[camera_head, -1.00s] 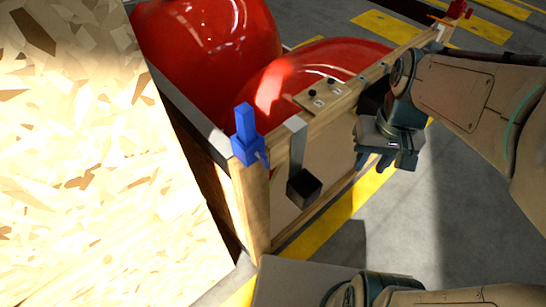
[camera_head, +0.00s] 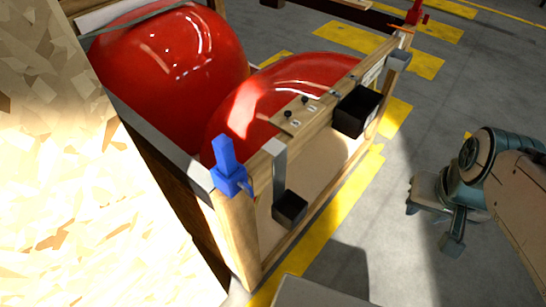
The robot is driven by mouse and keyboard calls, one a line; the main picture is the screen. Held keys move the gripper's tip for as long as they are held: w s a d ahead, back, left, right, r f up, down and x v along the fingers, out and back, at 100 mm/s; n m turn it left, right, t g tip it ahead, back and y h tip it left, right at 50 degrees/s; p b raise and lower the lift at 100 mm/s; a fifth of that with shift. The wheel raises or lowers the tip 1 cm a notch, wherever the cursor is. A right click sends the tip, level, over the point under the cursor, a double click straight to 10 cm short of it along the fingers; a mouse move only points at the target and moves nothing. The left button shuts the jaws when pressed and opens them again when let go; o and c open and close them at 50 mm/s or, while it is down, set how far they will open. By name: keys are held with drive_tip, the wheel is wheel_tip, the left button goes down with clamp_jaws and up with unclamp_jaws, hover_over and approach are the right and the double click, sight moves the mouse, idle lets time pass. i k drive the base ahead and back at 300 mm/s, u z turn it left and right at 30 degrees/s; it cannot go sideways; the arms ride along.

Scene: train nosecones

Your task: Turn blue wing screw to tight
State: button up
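The blue wing screw (camera_head: 228,168) sits on the near top corner of the wooden crate (camera_head: 238,235), with its tall blue wing pointing up. Its tightness cannot be told from this view. My gripper (camera_head: 432,222) is at the right, over the grey floor, well apart from the screw and crate. It seems to hold nothing, but its finger gap is not clear at this angle.
Two red nosecones (camera_head: 170,60) fill the crate. A chipboard panel (camera_head: 60,180) blocks the left. Floor on the right is clear.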

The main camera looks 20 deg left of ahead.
sight(248, 190)
drive_tip(key=k, duration=0.65)
drive_tip(key=u, duration=1.7)
